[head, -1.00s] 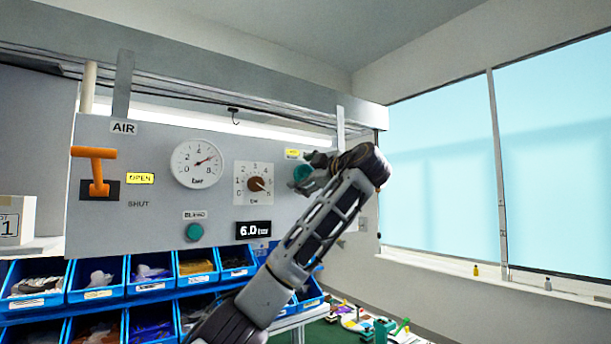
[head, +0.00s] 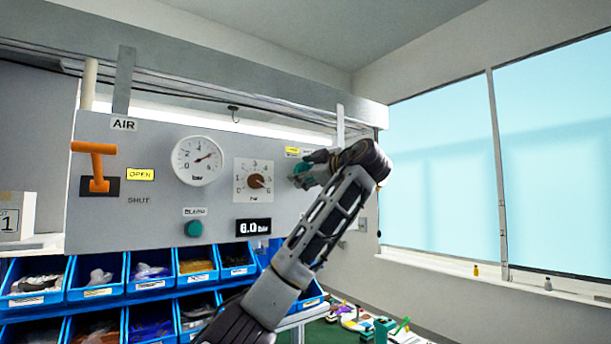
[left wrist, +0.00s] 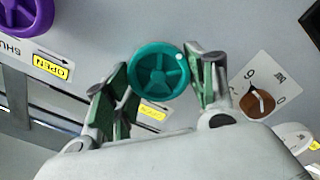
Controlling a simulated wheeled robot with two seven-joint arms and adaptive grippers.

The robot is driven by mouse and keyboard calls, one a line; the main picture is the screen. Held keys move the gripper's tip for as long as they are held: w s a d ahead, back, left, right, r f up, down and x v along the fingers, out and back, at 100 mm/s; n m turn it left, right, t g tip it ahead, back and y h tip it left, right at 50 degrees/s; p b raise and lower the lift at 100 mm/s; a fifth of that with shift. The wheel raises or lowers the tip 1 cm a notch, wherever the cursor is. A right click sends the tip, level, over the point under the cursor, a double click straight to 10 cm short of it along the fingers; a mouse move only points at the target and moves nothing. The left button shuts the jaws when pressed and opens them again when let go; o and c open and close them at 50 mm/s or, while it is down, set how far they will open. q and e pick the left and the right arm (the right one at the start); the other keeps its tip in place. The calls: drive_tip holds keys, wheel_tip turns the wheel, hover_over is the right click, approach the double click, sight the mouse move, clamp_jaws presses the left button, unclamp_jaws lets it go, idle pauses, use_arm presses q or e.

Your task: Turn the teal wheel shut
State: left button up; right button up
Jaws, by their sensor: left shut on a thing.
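The teal wheel (head: 299,170) is on the right part of the grey panel, partly hidden by my fingers in the head view. In the left wrist view the teal wheel (left wrist: 159,70) shows face-on, with spokes and a small white dot at its upper right rim. My left gripper (head: 304,169) is at the wheel. In the left wrist view the fingers of my left gripper (left wrist: 160,73) lie on either side of the rim, shut on it. A yellow label (left wrist: 152,112) sits beside the wheel. My right gripper is not in view.
The panel (head: 130,225) also carries an orange lever (head: 96,165), a round gauge (head: 198,160), a brown-knobbed dial (head: 255,181), a teal button (head: 194,229) and a 6.0 display (head: 253,227). A purple wheel (left wrist: 28,14) shows in the wrist view. Blue bins (head: 150,272) stand below.

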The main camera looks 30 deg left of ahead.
use_arm(q)
drive_tip(key=shift+w+d+f+m+b, duration=0.15)
drive_tip(key=shift+m+b, duration=0.2)
drive_tip(key=shift+m, duration=5.35)
drive_tip(key=shift+w+a+f+m+b, duration=0.1)
drive_tip(key=shift+m+b, duration=0.3)
drive_tip(key=shift+m, duration=5.3)
drive_tip(key=shift+w+d+f+m+b, duration=0.15)
drive_tip(key=shift+m+b, duration=0.2)
drive_tip(key=shift+m, duration=5.35)
drive_tip(key=o, duration=1)
drive_tip(key=shift+r, duration=0.1)
